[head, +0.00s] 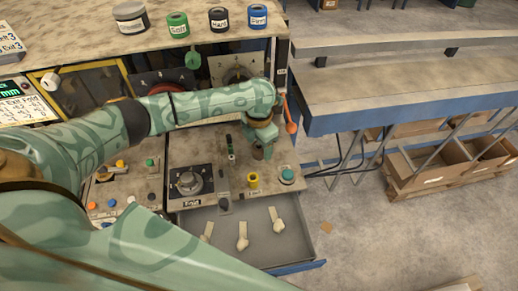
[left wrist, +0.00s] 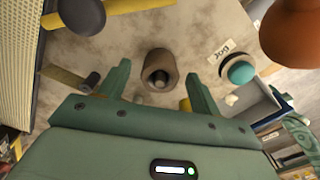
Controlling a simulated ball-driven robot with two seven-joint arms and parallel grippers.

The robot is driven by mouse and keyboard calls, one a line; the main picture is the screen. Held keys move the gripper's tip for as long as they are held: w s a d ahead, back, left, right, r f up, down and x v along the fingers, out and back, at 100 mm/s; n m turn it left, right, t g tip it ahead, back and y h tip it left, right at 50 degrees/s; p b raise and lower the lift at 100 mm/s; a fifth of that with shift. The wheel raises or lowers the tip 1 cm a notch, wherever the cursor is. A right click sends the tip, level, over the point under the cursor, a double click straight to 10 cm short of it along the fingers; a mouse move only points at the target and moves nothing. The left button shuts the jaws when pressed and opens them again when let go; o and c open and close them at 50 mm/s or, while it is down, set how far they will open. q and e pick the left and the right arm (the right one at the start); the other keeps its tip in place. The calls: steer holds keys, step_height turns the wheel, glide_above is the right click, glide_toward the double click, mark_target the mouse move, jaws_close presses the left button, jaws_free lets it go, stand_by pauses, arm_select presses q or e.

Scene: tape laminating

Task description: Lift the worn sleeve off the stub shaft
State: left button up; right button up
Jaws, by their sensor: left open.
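The worn sleeve (left wrist: 159,68) is a brown, round, hollow piece on the worn panel in the left wrist view. The grey end of the stub shaft (left wrist: 160,84) shows inside its bore. In the head view the sleeve (head: 258,152) is a small dark brown piece just below my left gripper (head: 262,143), partly hidden by it. My left gripper (left wrist: 161,85) is open, with one green finger on each side of the sleeve in the left wrist view. I see gaps on both sides, and nothing is held. My right gripper is not in view.
A teal Jog button (left wrist: 241,72) and a yellow post (head: 253,181) stand close by. An open grey drawer (head: 300,238) below holds several pale pieces. A selector knob (head: 189,182) is to the left. An orange-red ball-ended lever (head: 291,127) stands at the right.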

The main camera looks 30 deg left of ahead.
arm_select(q)
steer(key=shift+f, duration=0.6)
steer(key=c, duration=1.1)
steer(key=shift+r, duration=0.1)
step_height(320, 180, up, 10)
